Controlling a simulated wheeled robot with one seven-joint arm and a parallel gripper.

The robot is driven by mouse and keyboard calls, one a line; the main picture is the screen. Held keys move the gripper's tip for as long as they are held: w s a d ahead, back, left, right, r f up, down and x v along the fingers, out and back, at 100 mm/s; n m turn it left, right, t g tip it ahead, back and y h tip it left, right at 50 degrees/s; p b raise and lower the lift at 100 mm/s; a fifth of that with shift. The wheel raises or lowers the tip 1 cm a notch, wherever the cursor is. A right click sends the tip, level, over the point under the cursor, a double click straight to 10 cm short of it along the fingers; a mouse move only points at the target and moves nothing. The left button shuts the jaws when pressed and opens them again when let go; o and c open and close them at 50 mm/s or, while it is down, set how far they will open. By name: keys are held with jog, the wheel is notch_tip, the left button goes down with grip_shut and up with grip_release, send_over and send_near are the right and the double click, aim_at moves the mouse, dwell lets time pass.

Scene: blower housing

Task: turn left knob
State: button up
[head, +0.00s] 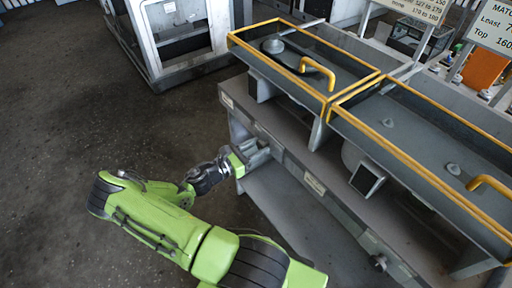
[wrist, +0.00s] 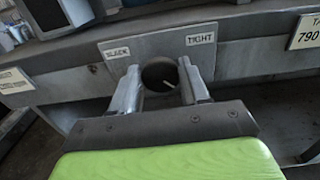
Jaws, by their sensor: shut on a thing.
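The left knob (wrist: 159,76) is a dark round knob, seen between the two grey fingers of my gripper (wrist: 162,82) in the wrist view. The fingers are shut on it, one on each side. A short pale mark on the knob points to the lower right. The plate (wrist: 150,47) behind it has a left label that seems to read SLACK and a right label reading TIGHT. In the head view my gripper (head: 258,153) is at the left part of the bench front, and its jaws hide the knob there.
A second knob (head: 379,262) sticks out from the bench front (head: 325,198) farther right. Yellow-edged trays with yellow handles (head: 318,70) are above. A label plate (wrist: 306,31) is right of the knob in the wrist view. The floor (head: 60,100) at left is clear.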

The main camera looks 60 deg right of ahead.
jog(key=m, duration=0.4)
jog(key=shift+s+m, duration=0.1)
jog(key=shift+m, duration=0.3)
dwell(0.4)
jog(key=o, duration=1.1)
jog(key=shift+c, duration=0.2)
jog(key=p+v, duration=0.1)
jog(key=v, duration=1.5)
jog(key=shift+p, duration=0.3)
